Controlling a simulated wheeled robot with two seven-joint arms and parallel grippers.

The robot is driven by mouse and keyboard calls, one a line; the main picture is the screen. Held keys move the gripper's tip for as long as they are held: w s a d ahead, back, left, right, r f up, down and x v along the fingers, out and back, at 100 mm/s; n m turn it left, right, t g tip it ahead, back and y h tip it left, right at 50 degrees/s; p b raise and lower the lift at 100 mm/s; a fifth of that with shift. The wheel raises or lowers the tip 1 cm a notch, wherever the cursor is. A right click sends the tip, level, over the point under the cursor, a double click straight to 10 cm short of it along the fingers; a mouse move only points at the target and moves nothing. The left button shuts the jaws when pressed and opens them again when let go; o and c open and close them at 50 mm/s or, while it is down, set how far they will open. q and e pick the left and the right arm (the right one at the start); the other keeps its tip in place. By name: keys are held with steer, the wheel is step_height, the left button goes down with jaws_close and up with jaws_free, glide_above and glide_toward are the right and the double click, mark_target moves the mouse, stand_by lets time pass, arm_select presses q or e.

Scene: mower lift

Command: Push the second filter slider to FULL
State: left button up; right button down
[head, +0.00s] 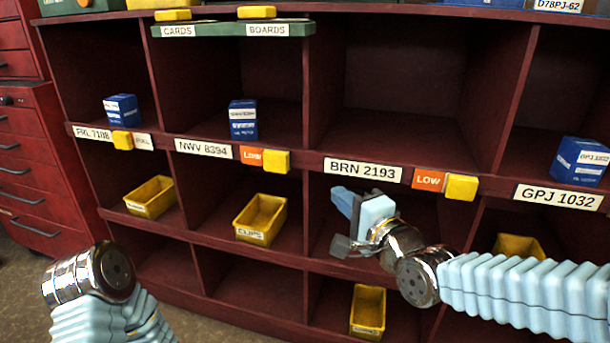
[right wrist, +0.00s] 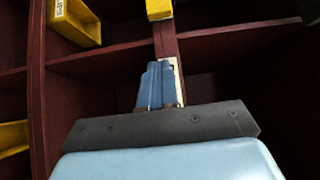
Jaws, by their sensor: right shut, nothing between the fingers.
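Yellow slider blocks sit along the red shelf edge. One (head: 122,140) is by the PKL 7188 label, with a white plate showing to its right. The second from the left (head: 276,161) is right of an orange LOW plate (head: 251,155) by NWV 8394. A third (head: 461,187) is right of the LOW plate by BRN 2193. My right gripper (head: 342,198) is shut and empty, just below the BRN 2193 label. In the right wrist view its blue fingers (right wrist: 160,70) point along a red edge toward a yellow block (right wrist: 158,10). My left gripper is out of view.
Yellow bins (head: 150,197) stand in the lower cubbies and blue boxes (head: 243,119) in the upper ones. A green rail (head: 230,29) with CARDS and BOARDS labels is at the top. Red drawers (head: 40,170) stand at the left. Cubby dividers flank my right gripper.

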steer(key=shift+r, duration=0.2)
steer(key=shift+w, duration=0.1)
steer(key=p, duration=0.2)
glide_toward(289, 163)
steer(key=w+d, duration=0.1)
steer(key=w, duration=0.2)
steer(key=a, duration=0.1)
steer(key=w+a, duration=0.1)
steer(key=a, duration=0.1)
steer(key=shift+w+p, duration=0.3)
steer(key=shift+w+a, duration=0.15)
steer(key=shift+a, duration=0.25)
